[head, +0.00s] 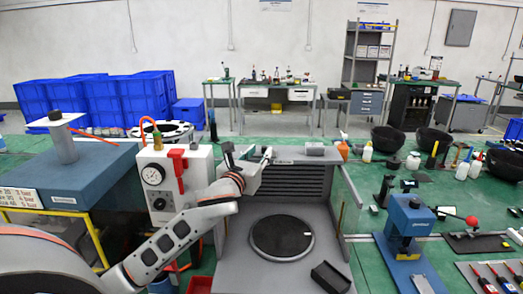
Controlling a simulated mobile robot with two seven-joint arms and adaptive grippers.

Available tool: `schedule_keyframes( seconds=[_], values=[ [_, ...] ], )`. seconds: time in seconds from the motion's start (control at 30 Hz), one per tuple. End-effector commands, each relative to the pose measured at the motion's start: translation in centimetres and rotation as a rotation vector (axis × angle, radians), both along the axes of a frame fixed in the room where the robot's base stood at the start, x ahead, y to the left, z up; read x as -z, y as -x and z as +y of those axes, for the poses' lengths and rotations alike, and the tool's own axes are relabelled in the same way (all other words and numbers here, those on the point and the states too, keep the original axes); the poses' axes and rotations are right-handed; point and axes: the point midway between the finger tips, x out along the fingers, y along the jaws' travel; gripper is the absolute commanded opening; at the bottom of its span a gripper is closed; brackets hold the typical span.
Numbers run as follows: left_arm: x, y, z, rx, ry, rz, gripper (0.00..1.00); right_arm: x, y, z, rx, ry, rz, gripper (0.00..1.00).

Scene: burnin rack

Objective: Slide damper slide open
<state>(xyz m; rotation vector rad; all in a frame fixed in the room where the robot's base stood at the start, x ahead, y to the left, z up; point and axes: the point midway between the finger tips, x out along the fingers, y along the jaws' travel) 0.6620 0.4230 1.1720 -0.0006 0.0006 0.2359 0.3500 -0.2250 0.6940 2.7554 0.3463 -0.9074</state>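A grey open-fronted booth (342,215) with a louvred back panel (296,184) stands in the middle. A small grey block (315,149) sits on its top back edge; it may be the damper slide, but I cannot tell for sure. My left gripper (248,152) is at the booth's upper left, left of the grey block and apart from it. Its fingers look spread, with nothing seen between them. It hides part of the booth's left upper edge. My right gripper is not in view.
Left of the booth is a white panel with a gauge (153,175) and red lever (178,172). A blue press (408,225) stands at the right.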

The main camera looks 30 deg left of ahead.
Motion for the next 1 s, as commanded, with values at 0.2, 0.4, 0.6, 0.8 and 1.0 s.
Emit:
schedule_keyframes(
  seconds=[0.2,0.4,0.6,0.8,1.0],
  values=[
    [0.0,-1.9,0.4,0.000,0.000,-0.001,0.29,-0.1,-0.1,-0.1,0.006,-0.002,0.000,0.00],
    [0.0,-2.2,0.5,0.001,-0.001,0.000,0.29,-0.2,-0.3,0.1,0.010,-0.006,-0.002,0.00],
    [0.0,-2.2,0.5,0.000,-0.001,0.000,0.05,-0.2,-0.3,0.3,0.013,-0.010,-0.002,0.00],
    [0.0,-2.1,0.5,0.000,-0.001,0.000,0.00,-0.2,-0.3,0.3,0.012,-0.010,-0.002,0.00],
    [0.1,-1.3,2.1,-0.003,-0.006,0.001,0.00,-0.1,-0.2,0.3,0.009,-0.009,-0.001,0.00]
  ],
)
